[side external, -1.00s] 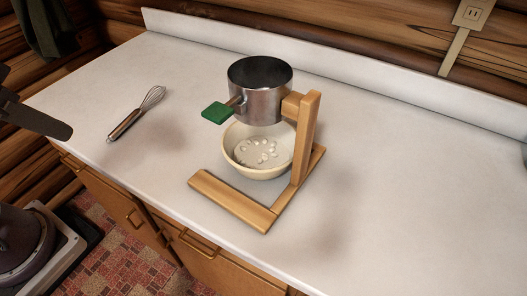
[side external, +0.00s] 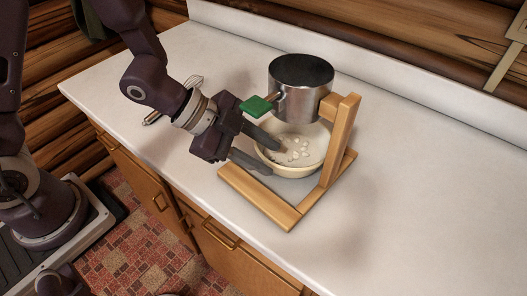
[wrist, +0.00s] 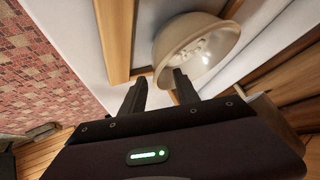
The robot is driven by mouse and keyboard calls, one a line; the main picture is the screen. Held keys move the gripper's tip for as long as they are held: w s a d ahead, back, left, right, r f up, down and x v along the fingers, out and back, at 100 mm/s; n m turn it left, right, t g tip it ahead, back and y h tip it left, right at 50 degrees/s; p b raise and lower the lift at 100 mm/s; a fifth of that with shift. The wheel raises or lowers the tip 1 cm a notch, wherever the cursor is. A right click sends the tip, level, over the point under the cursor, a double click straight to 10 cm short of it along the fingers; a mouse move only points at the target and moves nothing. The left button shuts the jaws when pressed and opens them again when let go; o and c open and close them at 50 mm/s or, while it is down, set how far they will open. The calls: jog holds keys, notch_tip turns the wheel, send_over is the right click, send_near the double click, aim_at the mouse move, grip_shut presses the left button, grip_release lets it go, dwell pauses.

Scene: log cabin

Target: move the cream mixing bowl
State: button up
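The cream mixing bowl (side external: 312,158) stands on the counter under a metal pot, with several small white pieces in it. It also shows in the wrist view (wrist: 218,58). My gripper (side external: 273,158) is at the bowl's left side, its two dark fingers apart. In the side view one finger reaches over the bowl's near rim and the other is lower, outside it. In the wrist view my gripper (wrist: 158,76) has its right fingertip overlapping the bowl's wall and its left fingertip beside the bowl. I cannot tell whether either finger touches it.
The metal pot (side external: 298,95) is held above the bowl by a wooden stand (side external: 340,140). Its green-ended handle (side external: 256,106) juts out just above my gripper. The stand's base bar (side external: 258,197) lies in front of the bowl. A whisk (side external: 193,82) lies behind my arm. The counter's right side is clear.

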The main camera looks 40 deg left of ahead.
aim_at(289, 172)
jog(key=shift+d, duration=0.1)
jog(key=shift+x, duration=3.6)
jog(key=shift+c, duration=0.5)
jog(key=c, duration=0.7)
grip_shut()
jog(key=shift+s+f, duration=0.1)
